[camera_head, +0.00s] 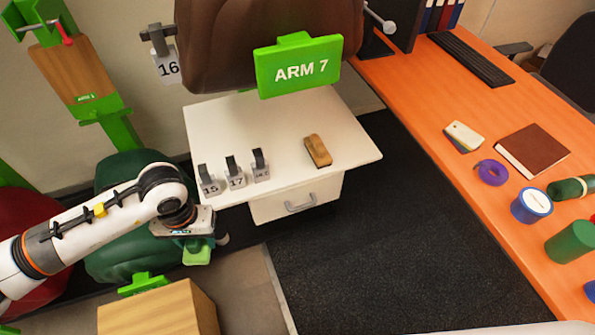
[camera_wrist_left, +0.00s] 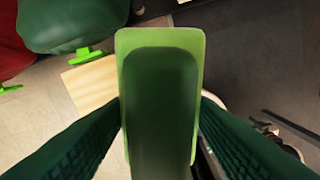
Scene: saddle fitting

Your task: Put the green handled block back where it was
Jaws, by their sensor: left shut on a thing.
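The green handled block (camera_head: 197,256) hangs beneath my left gripper (camera_head: 194,240), left of the white cabinet and above the floor. In the left wrist view the block (camera_wrist_left: 161,45) fills the middle, with a light green rim around a darker green part. The dark green fingers of my left gripper (camera_wrist_left: 160,130) close on it from both sides. My right gripper is not in view.
A wooden box (camera_head: 160,312) stands below the left gripper; a bright green piece (camera_head: 143,284) shows at its back edge. The white cabinet (camera_head: 340,120) carries numbered tags (camera_head: 236,178) and a brown brush-like block (camera_head: 318,151). An orange desk (camera_head: 440,110) stands right.

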